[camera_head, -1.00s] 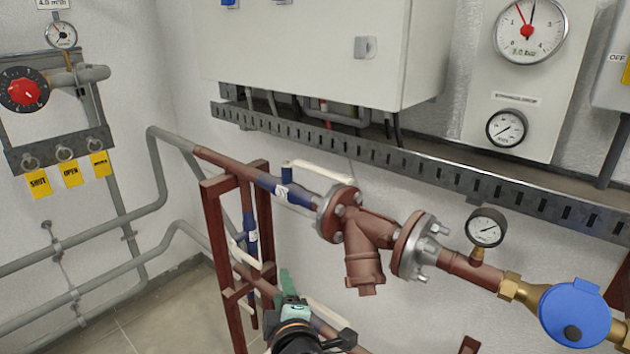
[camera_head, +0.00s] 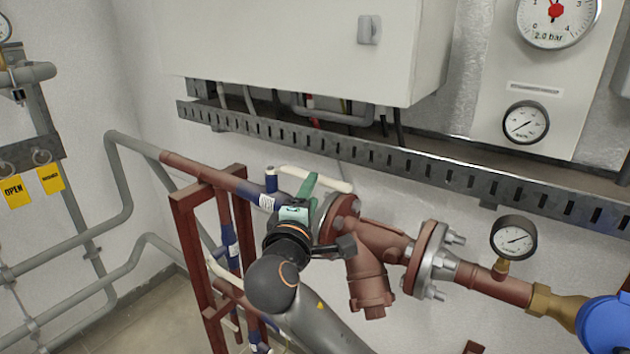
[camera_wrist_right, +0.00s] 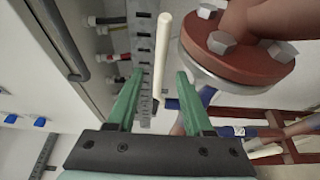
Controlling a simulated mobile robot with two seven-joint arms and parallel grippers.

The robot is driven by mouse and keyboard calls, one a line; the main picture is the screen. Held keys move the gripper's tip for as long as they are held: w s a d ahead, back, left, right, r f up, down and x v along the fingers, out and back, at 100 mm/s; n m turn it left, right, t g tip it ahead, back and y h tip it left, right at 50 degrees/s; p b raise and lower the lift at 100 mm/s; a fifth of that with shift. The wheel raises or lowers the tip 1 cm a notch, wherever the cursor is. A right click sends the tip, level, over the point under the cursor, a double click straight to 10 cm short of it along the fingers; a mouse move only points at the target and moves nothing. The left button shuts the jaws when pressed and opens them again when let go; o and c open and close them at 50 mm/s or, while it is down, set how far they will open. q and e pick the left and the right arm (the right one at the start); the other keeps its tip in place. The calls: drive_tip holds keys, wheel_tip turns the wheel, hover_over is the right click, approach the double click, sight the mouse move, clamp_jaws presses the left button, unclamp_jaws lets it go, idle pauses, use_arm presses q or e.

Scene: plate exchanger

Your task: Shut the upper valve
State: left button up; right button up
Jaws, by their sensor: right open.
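The upper valve (camera_head: 271,180) has a blue body on the upper red-brown pipe and a long cream lever (camera_head: 336,184). The lever runs roughly along the pipe, towards the flange. My right gripper (camera_head: 310,186) has green fingers and is at the lever, in front of the pipe. In the right wrist view the fingers are apart, with the lever (camera_wrist_right: 163,45) showing between them and a gap on each side. I cannot tell how deep the lever sits between them. The gripper hides part of the valve and pipe. My left gripper is not in view.
A bolted flange (camera_head: 340,222) and strainer (camera_head: 372,270) stand just right of the gripper. A slotted metal rail (camera_head: 390,160) runs along the wall above the lever. A red-brown frame (camera_head: 190,255) stands left. Lower pipework with another cream lever (camera_head: 218,268) lies below.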

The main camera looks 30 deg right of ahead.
drive_tip(key=x, duration=0.5)
drive_tip(key=shift+a, duration=0.1)
clamp_jaws()
drive_tip(key=shift+f, duration=0.1)
idle(1.2)
